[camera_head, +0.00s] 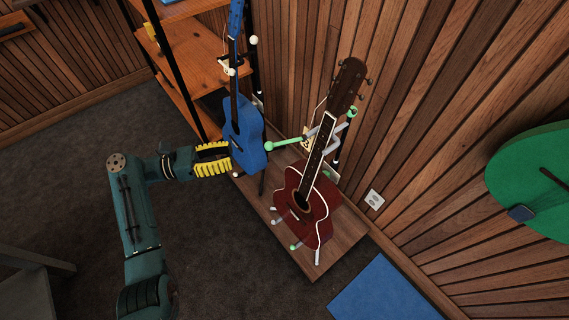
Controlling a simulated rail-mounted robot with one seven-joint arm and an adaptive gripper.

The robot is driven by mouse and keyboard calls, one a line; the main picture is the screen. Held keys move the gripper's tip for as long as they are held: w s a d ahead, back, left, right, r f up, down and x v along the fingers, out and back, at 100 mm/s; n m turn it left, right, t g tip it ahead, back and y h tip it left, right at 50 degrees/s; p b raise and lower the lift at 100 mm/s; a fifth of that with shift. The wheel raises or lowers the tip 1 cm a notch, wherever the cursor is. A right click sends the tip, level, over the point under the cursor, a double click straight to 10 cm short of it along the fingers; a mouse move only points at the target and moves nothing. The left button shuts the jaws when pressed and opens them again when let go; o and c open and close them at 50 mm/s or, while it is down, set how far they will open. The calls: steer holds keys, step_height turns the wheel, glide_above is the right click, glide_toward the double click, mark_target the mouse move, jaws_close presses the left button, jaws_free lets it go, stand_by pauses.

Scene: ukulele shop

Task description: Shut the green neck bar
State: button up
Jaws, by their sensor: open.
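The green neck bar (285,143) sticks out to the left from the stand beside the dark red ukulele's neck, with a round green knob at its free end. It stands swung out, not across the neck. The dark red ukulele (312,212) leans upright in its stand, its neck toward the wall. My gripper (229,158), with yellow fingers, is open and empty, left of the bar's knob and apart from it. Its fingertips are close to the blue ukulele's body; whether they touch it I cannot tell.
A blue ukulele (246,133) stands upright between my gripper and the bar. Both instruments are on a low wooden platform (335,240). A wooden shelf (185,60) rises behind. The slatted wall (420,130) closes off the right. Dark floor (75,165) is open at left.

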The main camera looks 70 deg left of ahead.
mark_target(274, 145)
steer(key=shift+n+y, duration=0.3)
steer(key=shift+y, duration=0.1)
steer(key=w+b, duration=0.1)
steer(key=w, duration=0.3)
steer(key=w+b, duration=0.1)
steer(key=w, duration=0.4)
steer(key=w+d+f+b, duration=0.1)
steer(key=w, duration=0.4)
steer(key=shift+w+d+f+b, duration=0.1)
steer(key=shift+w+b, duration=0.05)
steer(key=shift+b, duration=0.25)
jaws_close()
